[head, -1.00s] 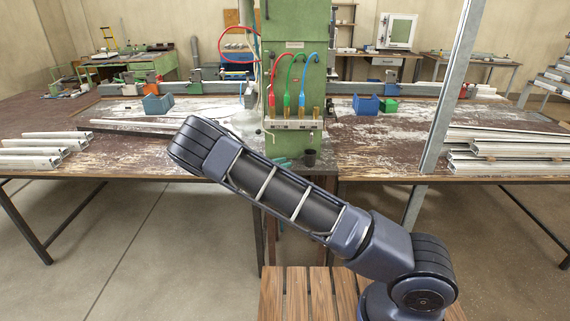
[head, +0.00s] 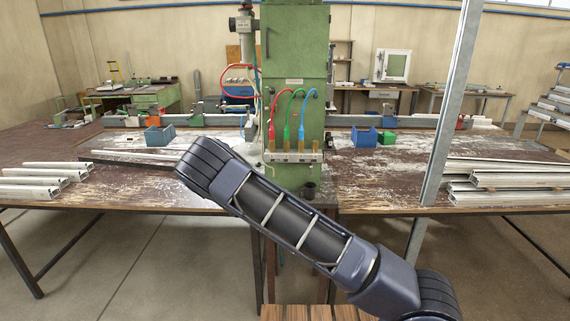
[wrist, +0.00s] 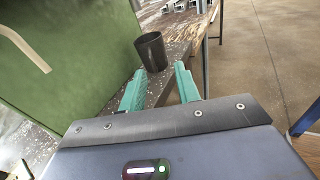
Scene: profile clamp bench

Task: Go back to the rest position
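My gripper (wrist: 160,69) shows in the wrist view with its two teal fingers apart and nothing between them. A dark cup (wrist: 151,50) stands on the bench just beyond the fingertips, apart from them as far as I can tell. The same cup (head: 310,190) stands near the front edge of the bench in the head view. In the head view my arm crosses the lower middle, its elbow raised in front of the bench, and my gripper is hidden there.
A green machine column (head: 297,60) with red, green and blue hoses rises from the bench (head: 370,195). White profiles (head: 45,180) lie left and more (head: 505,180) lie right. A grey upright post (head: 450,110) stands right of centre. Blue bins (head: 160,135) sit farther back.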

